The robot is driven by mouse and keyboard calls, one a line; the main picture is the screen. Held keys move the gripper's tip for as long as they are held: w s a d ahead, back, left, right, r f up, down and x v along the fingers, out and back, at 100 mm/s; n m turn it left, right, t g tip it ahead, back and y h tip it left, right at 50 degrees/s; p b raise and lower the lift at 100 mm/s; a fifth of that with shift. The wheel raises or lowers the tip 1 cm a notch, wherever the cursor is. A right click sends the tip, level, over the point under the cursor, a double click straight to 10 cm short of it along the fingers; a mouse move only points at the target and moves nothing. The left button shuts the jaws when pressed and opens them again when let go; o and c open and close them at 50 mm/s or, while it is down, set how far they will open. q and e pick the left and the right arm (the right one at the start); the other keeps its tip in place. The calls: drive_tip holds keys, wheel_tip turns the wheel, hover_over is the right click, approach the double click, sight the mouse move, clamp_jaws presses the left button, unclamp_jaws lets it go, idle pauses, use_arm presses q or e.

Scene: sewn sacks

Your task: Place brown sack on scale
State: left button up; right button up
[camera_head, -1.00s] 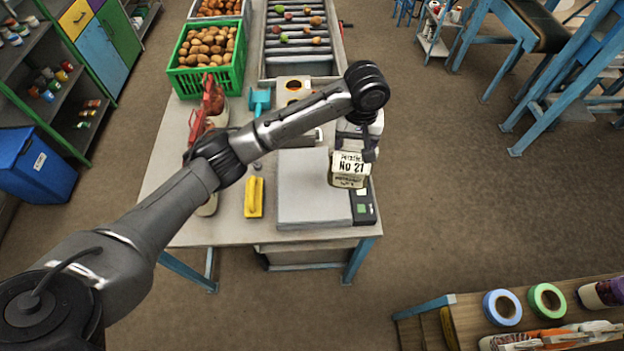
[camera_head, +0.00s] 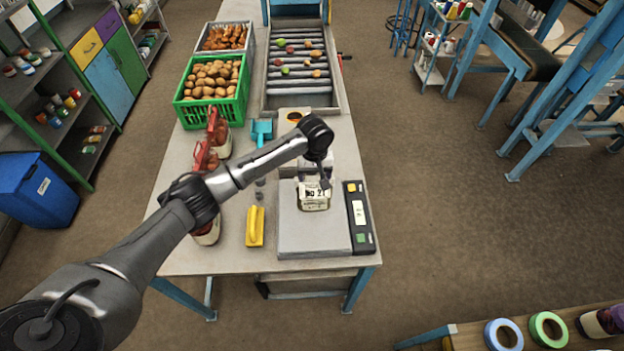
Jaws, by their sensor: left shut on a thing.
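The sack (camera_head: 314,201), brownish with a white label reading "No 21", hangs upright from my left gripper (camera_head: 314,182). The gripper is shut on its top, and the fingertips are partly hidden by the wrist. The scale's dark control panel (camera_head: 359,217) is just right of the platform. My right gripper is out of the frame.
A yellow-handled tool (camera_head: 255,227) lies left of the scale. Red-topped sacks (camera_head: 207,229) stand further left, partly behind my arm. A green crate of potatoes (camera_head: 212,93) and a roller conveyor (camera_head: 300,75) are at the back.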

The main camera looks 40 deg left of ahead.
sight(312, 177)
use_arm(q)
drive_tip(key=shift+a+f, duration=0.2)
drive_tip(key=shift+a, duration=0.2)
drive_tip(key=shift+f, duration=0.2)
wheel_tip(312, 177, down, 3)
drive_tip(key=shift+r+p, duration=0.1)
drive_tip(key=shift+p, duration=0.4)
drive_tip(key=shift+f, duration=0.5)
drive_tip(key=o, duration=1.7)
drive_tip(key=shift+f, duration=0.1)
drive_tip(key=shift+c, duration=0.2)
